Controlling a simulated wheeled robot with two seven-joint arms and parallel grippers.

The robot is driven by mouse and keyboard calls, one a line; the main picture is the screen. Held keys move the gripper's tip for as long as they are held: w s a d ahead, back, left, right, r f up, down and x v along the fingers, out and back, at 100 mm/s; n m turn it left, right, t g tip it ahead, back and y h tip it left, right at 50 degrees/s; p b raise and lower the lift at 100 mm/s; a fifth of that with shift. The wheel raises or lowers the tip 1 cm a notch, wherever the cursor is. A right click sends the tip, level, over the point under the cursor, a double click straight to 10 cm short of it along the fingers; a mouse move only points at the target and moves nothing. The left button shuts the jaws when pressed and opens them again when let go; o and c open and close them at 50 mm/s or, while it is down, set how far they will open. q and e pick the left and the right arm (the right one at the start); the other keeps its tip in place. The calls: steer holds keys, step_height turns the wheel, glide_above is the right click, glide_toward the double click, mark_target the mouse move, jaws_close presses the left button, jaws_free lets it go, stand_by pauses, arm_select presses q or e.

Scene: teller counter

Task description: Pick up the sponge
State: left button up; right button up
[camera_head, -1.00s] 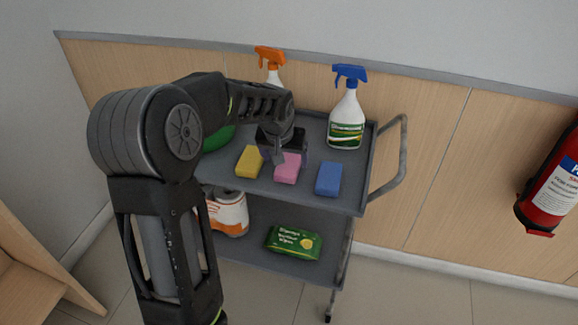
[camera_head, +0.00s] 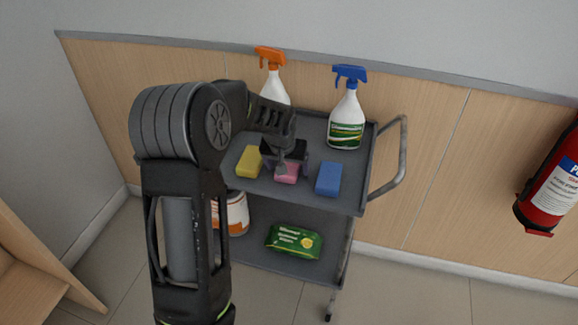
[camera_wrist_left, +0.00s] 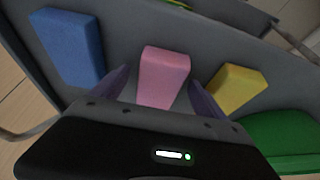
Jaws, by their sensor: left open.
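Three sponges lie in a row on the cart's top shelf: a yellow sponge (camera_head: 249,161), a pink sponge (camera_head: 287,177) and a blue sponge (camera_head: 328,179). My left gripper (camera_head: 284,166) is over the pink sponge and hides part of it. In the left wrist view the pink sponge (camera_wrist_left: 163,77) lies between the two open fingers (camera_wrist_left: 160,92), with the blue sponge (camera_wrist_left: 72,45) to the left and the yellow sponge (camera_wrist_left: 236,89) to the right. I cannot tell whether the fingers reach down beside it. My right gripper is not in view.
A spray bottle with a blue head (camera_head: 347,110) and one with an orange head (camera_head: 273,80) stand behind on the grey cart (camera_head: 347,198). A green thing (camera_wrist_left: 277,140) lies beyond the yellow sponge. A wipes pack (camera_head: 294,241) is on the lower shelf.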

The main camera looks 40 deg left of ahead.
arm_select(q)
steer(key=c, duration=1.4)
steer(key=shift+r, duration=0.15)
step_height(320, 180, up, 10)
steer(key=shift+f, duration=0.1)
stand_by(0.4)
